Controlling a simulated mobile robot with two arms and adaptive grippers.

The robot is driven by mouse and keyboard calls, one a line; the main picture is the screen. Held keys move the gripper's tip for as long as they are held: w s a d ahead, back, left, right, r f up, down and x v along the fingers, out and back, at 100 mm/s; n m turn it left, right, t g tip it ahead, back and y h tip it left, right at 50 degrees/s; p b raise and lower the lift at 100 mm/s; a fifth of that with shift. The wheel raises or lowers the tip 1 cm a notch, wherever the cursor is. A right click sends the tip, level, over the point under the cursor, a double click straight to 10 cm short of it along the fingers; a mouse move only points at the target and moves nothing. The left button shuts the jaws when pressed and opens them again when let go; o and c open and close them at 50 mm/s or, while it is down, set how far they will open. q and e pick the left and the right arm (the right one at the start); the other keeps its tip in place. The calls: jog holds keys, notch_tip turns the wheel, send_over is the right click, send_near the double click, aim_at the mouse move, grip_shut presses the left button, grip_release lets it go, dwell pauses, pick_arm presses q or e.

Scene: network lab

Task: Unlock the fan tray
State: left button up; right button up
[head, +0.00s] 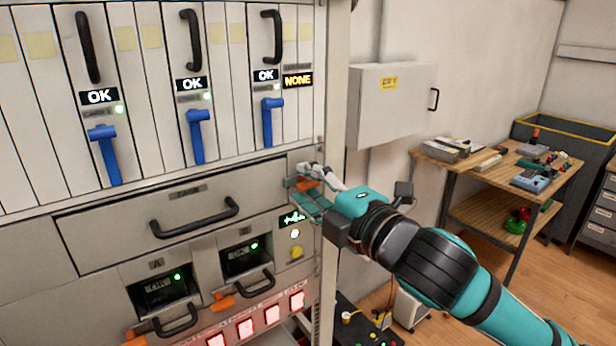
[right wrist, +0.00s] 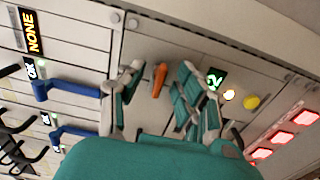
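The fan tray (head: 110,228) is a wide grey drawer front with a black bar handle (head: 195,222), below the row of cards in the rack. At its right end is a small orange latch (head: 307,183); it also shows in the right wrist view (right wrist: 159,80). My right gripper (head: 303,186) is at this latch. In the right wrist view its fingers (right wrist: 160,70) are apart, with the latch between them and a gap visible on both sides. Part of the latch is hidden in the head view. My left gripper is not in view.
Cards with blue levers (head: 196,135) stand above the tray. Below are two modules with black handles (head: 177,321), orange latches (head: 222,302) and red lit buttons (head: 272,314). A yellow button (head: 296,252) sits under my right gripper. A wall box (head: 385,115) and workbench (head: 470,175) stand right.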

jog(key=shift+w+a, duration=0.15)
jog(key=shift+c, duration=0.6)
grip_shut()
